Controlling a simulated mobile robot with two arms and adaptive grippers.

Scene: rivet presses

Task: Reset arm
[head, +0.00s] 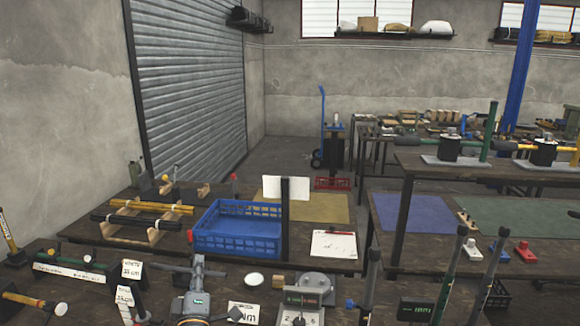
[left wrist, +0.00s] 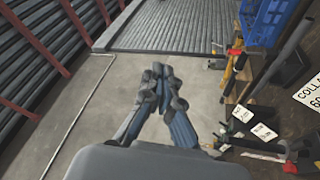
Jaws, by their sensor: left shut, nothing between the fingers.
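My left gripper (head: 198,266) shows at the bottom of the head view, left of the middle, in front of the blue crate. In the left wrist view my left gripper (left wrist: 160,78) has its fingers drawn together with nothing between them. Bare floor lies behind the fingers there, and the workbench edge is to their right. The fingers touch nothing that I can see. My right gripper is not in view.
A blue crate (head: 237,238) and yellow-handled tools (head: 150,205) on wooden rests stand on the bench. A dark post (head: 285,205) rises beside the crate. Label cards (head: 132,270) and upright levers (head: 452,268) crowd the front. The floor (left wrist: 85,120) left of the bench is clear.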

